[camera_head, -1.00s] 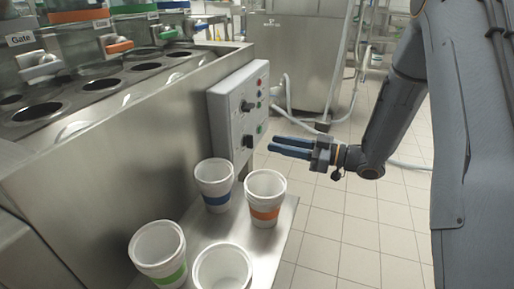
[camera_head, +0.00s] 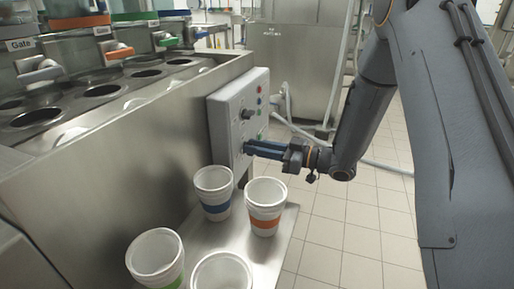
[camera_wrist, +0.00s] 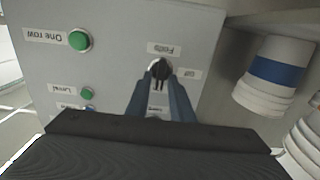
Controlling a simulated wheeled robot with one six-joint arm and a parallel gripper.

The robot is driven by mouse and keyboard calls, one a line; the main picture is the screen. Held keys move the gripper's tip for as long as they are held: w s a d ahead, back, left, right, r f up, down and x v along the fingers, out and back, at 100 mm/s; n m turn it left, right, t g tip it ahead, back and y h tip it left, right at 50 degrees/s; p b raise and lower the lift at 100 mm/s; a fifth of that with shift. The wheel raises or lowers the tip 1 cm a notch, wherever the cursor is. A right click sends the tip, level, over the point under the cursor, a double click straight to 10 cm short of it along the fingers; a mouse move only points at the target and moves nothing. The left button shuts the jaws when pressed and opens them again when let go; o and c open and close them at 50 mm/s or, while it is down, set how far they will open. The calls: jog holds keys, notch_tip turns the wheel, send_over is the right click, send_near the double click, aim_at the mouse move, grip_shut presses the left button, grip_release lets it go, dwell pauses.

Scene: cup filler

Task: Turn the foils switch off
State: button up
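The foils switch (camera_wrist: 160,71) is a black rotary knob on a grey control panel (camera_wrist: 120,25); the wrist view shows it upside down, beside its "Foils" label. My gripper (camera_wrist: 160,80) has its two blue fingers on either side of the knob, with some gap between them. Whether they touch it I cannot tell. In the camera_head view, my gripper (camera_head: 247,149) reaches the lower part of the panel (camera_head: 222,125), and its fingers hide the switch there.
Several white cups with coloured bands, among them a blue-banded cup (camera_head: 213,186) and an orange-banded cup (camera_head: 265,197), stand on a metal shelf (camera_head: 283,240) below the panel. A green "One row" button (camera_wrist: 79,40) is on the same panel. Tiled floor lies open to the right.

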grip_shut()
jog(key=shift+n, duration=0.4)
jog(key=n, duration=0.5)
jog(key=f+n+b, duration=0.1)
jog(key=n, duration=0.5)
jog(key=s+n, duration=0.1)
jog(key=n, duration=0.5)
jog(key=shift+s+a+f+b, duration=0.1)
jog(key=shift+a+f+b, duration=0.05)
jog(key=shift+a+b, duration=0.15)
jog(key=shift+o, duration=1.6)
grip_release()
